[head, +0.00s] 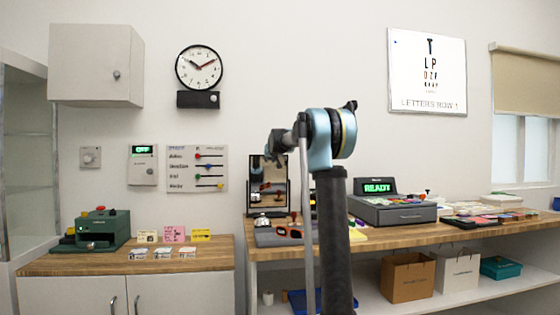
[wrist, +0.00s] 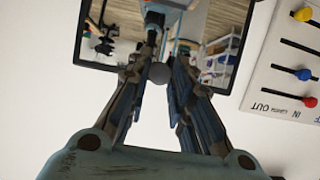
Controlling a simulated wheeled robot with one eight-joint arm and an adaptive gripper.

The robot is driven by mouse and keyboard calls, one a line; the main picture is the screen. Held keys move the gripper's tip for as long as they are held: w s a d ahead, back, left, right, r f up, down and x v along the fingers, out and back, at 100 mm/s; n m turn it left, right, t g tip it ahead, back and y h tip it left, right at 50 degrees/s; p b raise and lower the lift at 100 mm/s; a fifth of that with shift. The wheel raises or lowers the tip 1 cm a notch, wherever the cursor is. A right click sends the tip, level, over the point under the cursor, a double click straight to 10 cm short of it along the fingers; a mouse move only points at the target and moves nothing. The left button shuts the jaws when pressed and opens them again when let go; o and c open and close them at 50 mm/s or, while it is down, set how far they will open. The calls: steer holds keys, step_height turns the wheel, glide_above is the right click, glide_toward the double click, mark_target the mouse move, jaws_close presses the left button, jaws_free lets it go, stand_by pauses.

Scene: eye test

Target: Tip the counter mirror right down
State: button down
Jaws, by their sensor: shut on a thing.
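The counter mirror (head: 268,190) stands near upright at the left end of the long wooden counter, in a black frame. The mirror (wrist: 212,35) fills the top of the wrist view, which looks upside down, and reflects the room and part of my arm. A round grey knob (wrist: 158,73) sits at the mirror's edge. My gripper (head: 270,152) is at the mirror's top edge, and its fingers are shut on the knob, one on each side. My arm covers part of the counter to the right of the mirror.
A slider panel (head: 197,169) hangs on the wall left of the mirror. A bell (head: 262,221) and a grey tray (head: 275,237) lie before it. A register reading READY (head: 392,209) stands to the right. The wall above the mirror is bare.

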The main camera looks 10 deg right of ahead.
steer(key=shift+s+d+f, duration=0.1)
steer(key=shift+s+f, duration=0.45)
steer(key=shift+s, duration=0.3)
steer(key=shift+s+d+f, duration=0.1)
steer(key=shift+s+f, duration=0.45)
steer(key=shift+s, duration=0.3)
steer(key=c, duration=1.8)
jaws_free()
steer(key=o, duration=0.4)
steer(key=shift+w+f, duration=0.15)
steer(key=shift+w, duration=0.05)
steer(key=shift+s, duration=0.1)
steer(key=v, duration=1.2)
